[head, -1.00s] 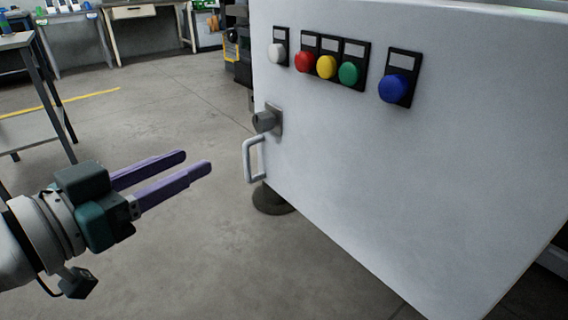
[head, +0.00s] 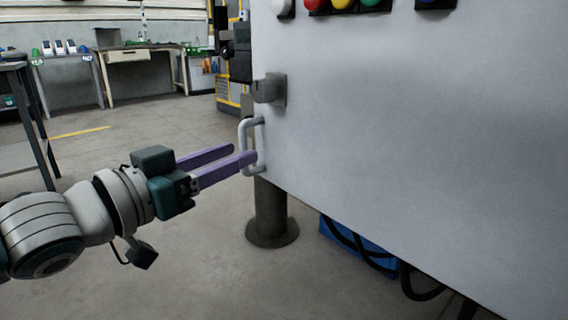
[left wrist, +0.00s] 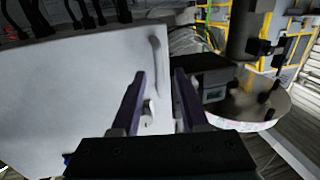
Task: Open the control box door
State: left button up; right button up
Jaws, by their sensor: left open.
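The control box door (head: 400,130) is a large pale grey panel and looks shut. A light grey D-shaped handle (head: 244,132) stands near its left edge, below a grey latch knob (head: 268,89). My left gripper (head: 243,153) is open and empty, with its two purple fingers pointing at the handle. The near fingertip overlaps the handle's lower part in the head view; I cannot tell whether they touch. In the left wrist view a pale curved bar, seemingly the handle (left wrist: 159,55), shows just beyond the open fingers. My right gripper is not in view.
White, red, yellow, green and blue buttons line the panel's top. A round dark pedestal foot (head: 272,232) stands below the box, with a blue object (head: 345,243) and black cables to its right. A bench (head: 143,55) stands far back. Floor left of the box is open.

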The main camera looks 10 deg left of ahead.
pick_arm(q)
jog(key=shift+w+d, duration=0.35)
jog(key=shift+w, duration=0.3)
jog(key=shift+c, duration=0.3)
grip_shut()
dwell(0.7)
